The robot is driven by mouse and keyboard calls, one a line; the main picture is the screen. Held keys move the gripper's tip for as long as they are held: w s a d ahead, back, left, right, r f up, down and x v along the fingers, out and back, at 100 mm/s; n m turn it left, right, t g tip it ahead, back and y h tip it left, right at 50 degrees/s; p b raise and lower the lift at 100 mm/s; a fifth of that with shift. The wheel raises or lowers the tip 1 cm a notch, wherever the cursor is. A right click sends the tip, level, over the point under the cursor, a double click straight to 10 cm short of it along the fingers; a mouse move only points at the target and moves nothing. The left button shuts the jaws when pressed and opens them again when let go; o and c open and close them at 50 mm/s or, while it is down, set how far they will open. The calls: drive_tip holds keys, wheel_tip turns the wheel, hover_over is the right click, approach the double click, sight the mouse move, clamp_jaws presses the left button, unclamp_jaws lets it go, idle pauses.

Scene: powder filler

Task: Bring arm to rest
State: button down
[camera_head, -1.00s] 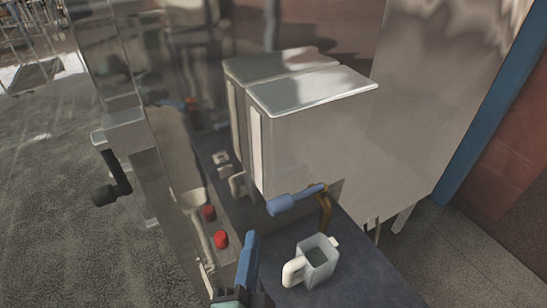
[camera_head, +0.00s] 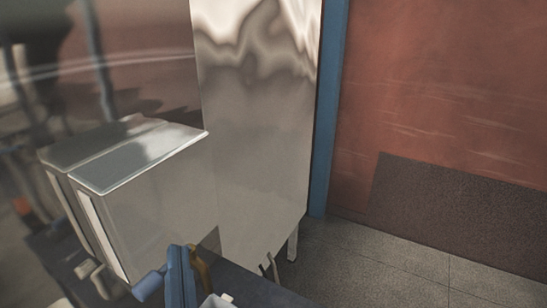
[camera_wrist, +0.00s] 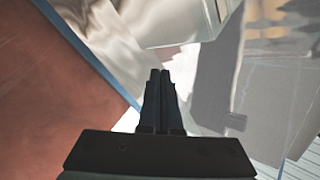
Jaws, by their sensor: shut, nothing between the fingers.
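My gripper (camera_wrist: 160,75) shows in the wrist view as two dark fingers side by side, shut with nothing between them. They point up in the picture, with a tilted view of metal surfaces and a red wall beyond. In the head view a blue part of my arm (camera_head: 180,278) rises at the bottom edge, in front of the machine. The fingers themselves cannot be made out there.
A pale cup (camera_head: 216,300) is cut off at the bottom edge. A tall metal cabinet (camera_head: 255,130) stands behind. Open floor (camera_head: 380,265) lies right, before a red wall (camera_head: 440,80).

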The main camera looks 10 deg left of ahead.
drive_tip(key=d+r+t+h+b, duration=0.1)
drive_tip(key=d+r+t+h, duration=0.2)
drive_tip(key=r, duration=0.6)
drive_tip(key=d+r+t+h+b, duration=0.1)
drive_tip(key=d+r+t+h, duration=0.2)
drive_tip(key=d+r, duration=0.4)
drive_tip(key=d+r+n+t+h+b, duration=0.1)
drive_tip(key=d+r+t, duration=0.3)
drive_tip(key=r, duration=0.7)
drive_tip(key=shift+s+d+r+h, duration=0.2)
drive_tip(key=shift+d+r+h, duration=0.15)
drive_tip(key=shift+d+h, duration=0.65)
drive_tip(key=shift+f, duration=0.1)
